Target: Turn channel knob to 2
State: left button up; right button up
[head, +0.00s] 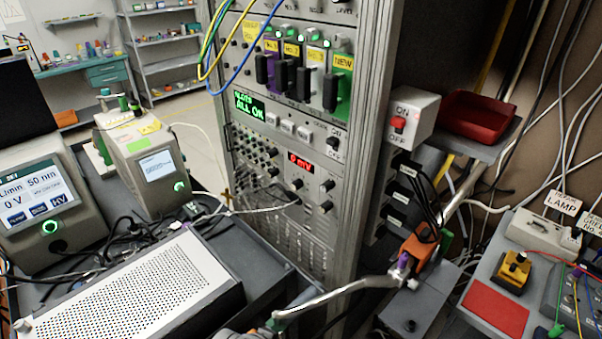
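Several small black knobs sit on the rack panel around a red display (300,163) that reads about "0 mV". One knob (297,184) is below the display, another knob (327,186) is to its right, and a third knob (326,207) is lower right. Their labels are too small to read, so I cannot tell which is the channel knob or where it points. Neither of my grippers can be made out in the head view.
A green display (249,104) reads "ALL OK" above the knobs. A perforated metal box (130,300) fills the lower left. A red tray (480,115) and a red-switch box (408,118) stand right.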

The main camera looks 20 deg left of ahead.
aim_at(296, 184)
jog(key=k+u, duration=0.1)
jog(key=u, duration=0.6)
